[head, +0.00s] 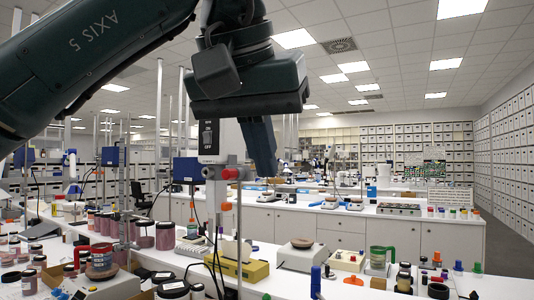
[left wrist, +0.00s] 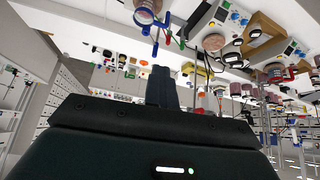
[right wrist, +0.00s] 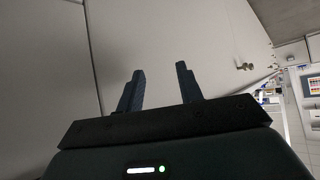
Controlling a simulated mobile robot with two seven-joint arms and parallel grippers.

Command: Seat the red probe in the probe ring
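I cannot surely pick out the red probe or the probe ring. A grey overhead unit marked OFF (head: 209,138) hangs on an upright stand, with red fittings (head: 230,173) beneath it and an orange-red piece (head: 226,206) lower down. My left gripper (head: 264,160) points down in front of the far benches, just right of this unit in the picture. In the left wrist view its fingers (left wrist: 162,86) are together, with nothing visible between them. My right gripper (right wrist: 160,88) is open and empty, facing a plain pale surface; it is outside the head view.
Thin upright rods stand at left. A blue bottle (head: 315,282) stands near the front edge. Cabinets (head: 342,225) stand beyond an aisle.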

